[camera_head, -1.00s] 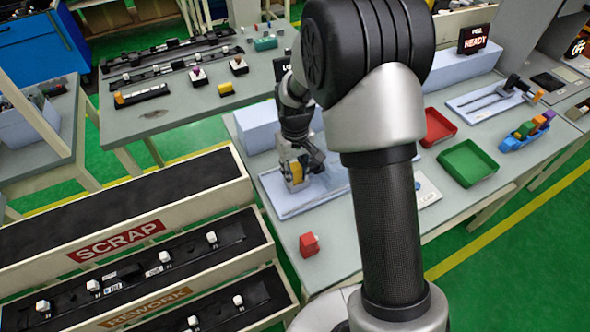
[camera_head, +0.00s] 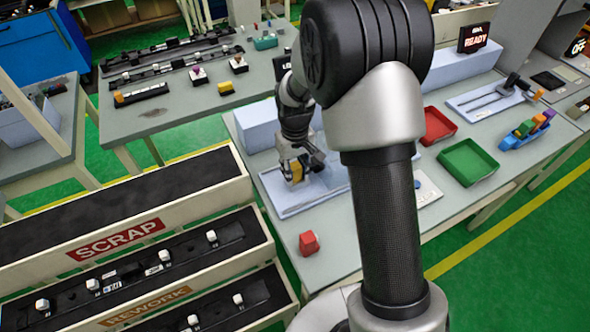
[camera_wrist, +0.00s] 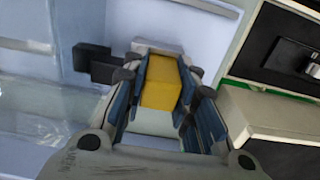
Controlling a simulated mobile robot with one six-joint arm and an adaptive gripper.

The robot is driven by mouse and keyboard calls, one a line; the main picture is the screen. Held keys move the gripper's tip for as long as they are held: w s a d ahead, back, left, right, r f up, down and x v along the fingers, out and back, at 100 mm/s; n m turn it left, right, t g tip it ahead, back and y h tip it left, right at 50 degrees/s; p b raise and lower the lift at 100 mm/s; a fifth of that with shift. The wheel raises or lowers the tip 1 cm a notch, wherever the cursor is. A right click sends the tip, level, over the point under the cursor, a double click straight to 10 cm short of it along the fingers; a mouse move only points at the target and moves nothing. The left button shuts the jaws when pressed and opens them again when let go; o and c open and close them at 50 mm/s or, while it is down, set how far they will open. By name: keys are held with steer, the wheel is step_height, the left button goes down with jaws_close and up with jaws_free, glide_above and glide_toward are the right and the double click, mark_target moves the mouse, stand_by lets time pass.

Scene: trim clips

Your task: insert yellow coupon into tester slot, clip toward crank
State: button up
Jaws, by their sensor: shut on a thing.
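My gripper (camera_head: 298,174) is shut on a yellow block-shaped piece, the yellow coupon (camera_head: 296,172), low over a pale blue plate (camera_head: 285,208) on the near table. In the wrist view the coupon (camera_wrist: 160,84) sits between the two finger pads of my gripper (camera_wrist: 165,100). A small pale grey block shows just beyond the coupon, and dark blocks (camera_wrist: 93,58) stand to its left. The fingers hide the coupon's lower end, so I cannot tell whether it touches the plate or a slot. I cannot make out the clip or the crank clearly.
A red piece (camera_head: 309,243) lies near the table's front edge. Red (camera_head: 437,126) and green (camera_head: 467,163) trays are to the right. Beyond them is a station with a READY display (camera_head: 474,38). SCRAP and REWORK racks (camera_head: 115,240) stand at the left. My arm hides mid-table.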

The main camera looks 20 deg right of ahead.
steer(key=shift+s+f, duration=0.1)
steer(key=shift+f, duration=0.05)
steer(key=o, duration=1.1)
steer(key=shift+o, duration=0.2)
step_height(320, 180, up, 12)
steer(key=shift+r, duration=0.15)
steer(key=s+r+m+t, duration=0.1)
steer(key=s+r+t, duration=0.2)
steer(key=s+r, duration=1.15)
steer(key=s+f+m+t, duration=0.1)
steer(key=s+f, duration=0.2)
steer(key=s, duration=0.8)
steer(key=shift+s+t, duration=0.2)
steer(key=shift+t, duration=0.1)
